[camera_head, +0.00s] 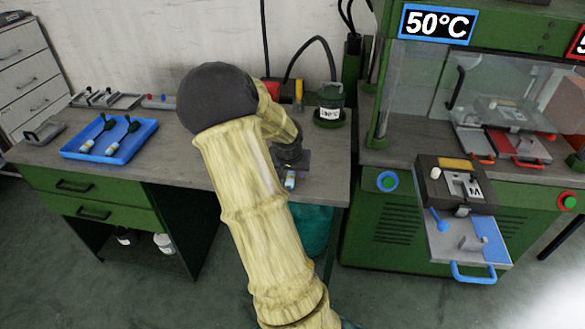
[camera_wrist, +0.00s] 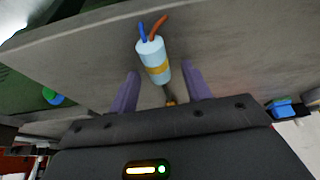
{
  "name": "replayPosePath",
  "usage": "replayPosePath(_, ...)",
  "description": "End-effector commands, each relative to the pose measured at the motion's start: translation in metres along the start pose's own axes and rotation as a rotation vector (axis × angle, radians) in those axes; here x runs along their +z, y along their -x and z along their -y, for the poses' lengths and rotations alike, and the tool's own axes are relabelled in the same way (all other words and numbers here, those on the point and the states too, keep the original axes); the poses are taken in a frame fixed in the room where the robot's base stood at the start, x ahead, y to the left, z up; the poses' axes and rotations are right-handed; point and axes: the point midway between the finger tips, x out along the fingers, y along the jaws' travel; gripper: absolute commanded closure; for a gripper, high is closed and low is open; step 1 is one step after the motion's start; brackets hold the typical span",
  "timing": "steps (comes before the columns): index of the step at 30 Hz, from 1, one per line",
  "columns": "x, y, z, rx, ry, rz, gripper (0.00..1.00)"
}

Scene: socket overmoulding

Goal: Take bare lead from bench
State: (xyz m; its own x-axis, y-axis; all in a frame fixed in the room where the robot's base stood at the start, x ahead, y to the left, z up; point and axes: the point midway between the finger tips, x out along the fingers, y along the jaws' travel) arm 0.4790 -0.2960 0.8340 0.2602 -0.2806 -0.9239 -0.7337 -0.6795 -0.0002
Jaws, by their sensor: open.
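The bare lead (camera_wrist: 154,60) lies on the bench (camera_wrist: 220,50) in the wrist view. It is a pale blue cylinder with a yellow band and a blue and an orange wire end pointing away from my gripper. My gripper (camera_wrist: 161,72) is open, with one purple finger on each side of the lead's lower part. I cannot tell whether either finger touches it. In the head view my gripper (camera_head: 291,163) is low over the bench's front right part, and a bit of the lead (camera_head: 290,179) shows below it. My arm hides the middle of the bench.
A blue tray (camera_head: 68,153) with two dark-ended leads sits at the bench's left. A dark green pot (camera_head: 330,103) stands behind my gripper. The green press (camera_head: 400,150) is to the right, with its mould tray (camera_head: 467,245) pulled out in front.

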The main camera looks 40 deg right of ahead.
Motion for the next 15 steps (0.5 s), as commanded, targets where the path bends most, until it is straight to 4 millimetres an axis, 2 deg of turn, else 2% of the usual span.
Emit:
replayPosePath(2, 0.0, 0.0001, 0.0, 0.0, 0.0, 0.0, 0.52)
replayPosePath(3, 0.0, 0.0001, 0.0, 0.0, 0.0, 0.0, 0.56)
replayPosePath(10, 0.0, 0.0001, 0.0, 0.0, 0.0, 0.0, 1.0)
replayPosePath(15, -0.0001, 0.0002, 0.0, 0.0, 0.0, 0.0, 1.0)
